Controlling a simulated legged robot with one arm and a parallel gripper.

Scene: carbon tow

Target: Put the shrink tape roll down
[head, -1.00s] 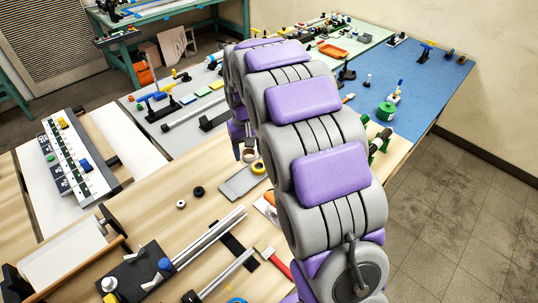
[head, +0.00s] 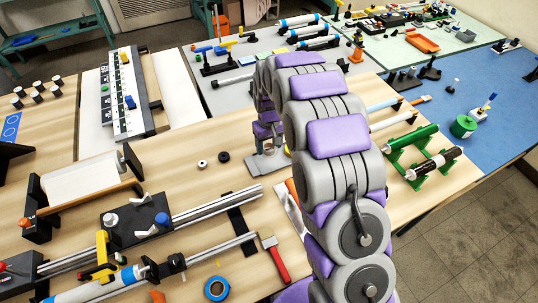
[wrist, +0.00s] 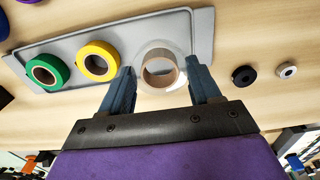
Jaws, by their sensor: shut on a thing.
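In the wrist view the shrink tape roll (wrist: 160,70), a clear ring with a brown core, sits between the two fingertips of my gripper (wrist: 160,84). The gripper is shut on it. The roll is over the right part of a grey tray (wrist: 112,30); I cannot tell whether it touches the tray floor. A yellow roll (wrist: 98,62) and a green roll (wrist: 47,72) lie in the tray to its left.
A black ring (wrist: 244,76) and a small white ring (wrist: 287,70) lie on the wood table right of the tray. In the head view, a blue roll (head: 217,288), a red-handled brush (head: 275,258) and a metal rail fixture (head: 200,215) occupy the front.

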